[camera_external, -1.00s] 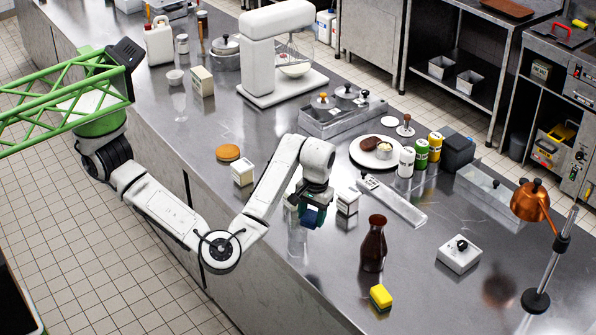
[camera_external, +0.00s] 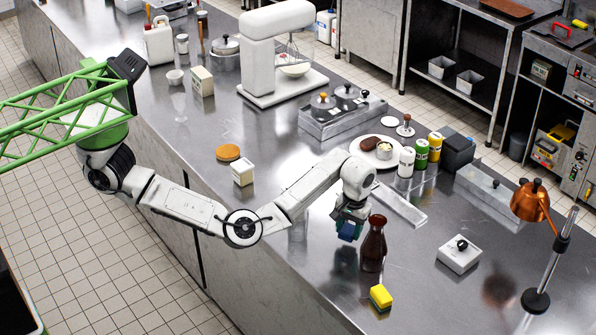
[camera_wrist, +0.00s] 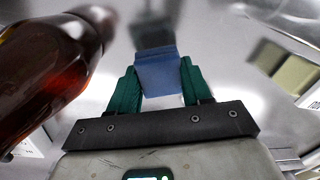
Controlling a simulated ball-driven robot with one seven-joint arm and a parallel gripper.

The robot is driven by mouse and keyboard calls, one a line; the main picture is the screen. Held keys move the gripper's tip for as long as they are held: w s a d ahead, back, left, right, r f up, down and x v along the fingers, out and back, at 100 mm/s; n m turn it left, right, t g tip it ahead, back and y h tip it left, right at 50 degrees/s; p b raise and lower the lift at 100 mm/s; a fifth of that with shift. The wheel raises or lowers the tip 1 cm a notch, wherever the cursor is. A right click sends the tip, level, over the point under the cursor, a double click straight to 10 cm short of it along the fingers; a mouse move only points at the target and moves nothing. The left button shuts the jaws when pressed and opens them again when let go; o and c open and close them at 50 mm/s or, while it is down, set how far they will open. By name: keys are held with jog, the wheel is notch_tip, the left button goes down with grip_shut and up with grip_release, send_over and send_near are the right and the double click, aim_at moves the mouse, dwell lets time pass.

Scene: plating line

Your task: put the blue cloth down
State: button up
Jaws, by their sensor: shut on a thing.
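The blue cloth (camera_wrist: 158,72) is held between the green fingers of my gripper (camera_wrist: 158,88) in the wrist view. In the external view the cloth (camera_external: 348,230) hangs below my gripper (camera_external: 350,214), just left of the brown bottle. It appears to be above the steel counter (camera_external: 300,290), but the exact gap is hard to tell. The fingers are shut on the cloth.
The brown bottle (camera_external: 373,245) stands close to the right of my gripper; it fills the left of the wrist view (camera_wrist: 45,65). A yellow sponge (camera_external: 380,297) lies in front. A white box (camera_external: 459,254) stands to the right. The counter left of the sponge is clear.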

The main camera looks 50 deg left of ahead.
aim_at(349, 230)
jog(key=shift+f, duration=1.4)
jog(key=shift+f, duration=0.1)
jog(key=o, duration=1.2)
jog(key=shift+o, duration=0.2)
jog(key=r, duration=0.8)
jog(key=d+r, duration=0.1)
jog(key=r, duration=0.3)
jog(key=shift+w+r, duration=0.1)
jog(key=shift+w, duration=0.05)
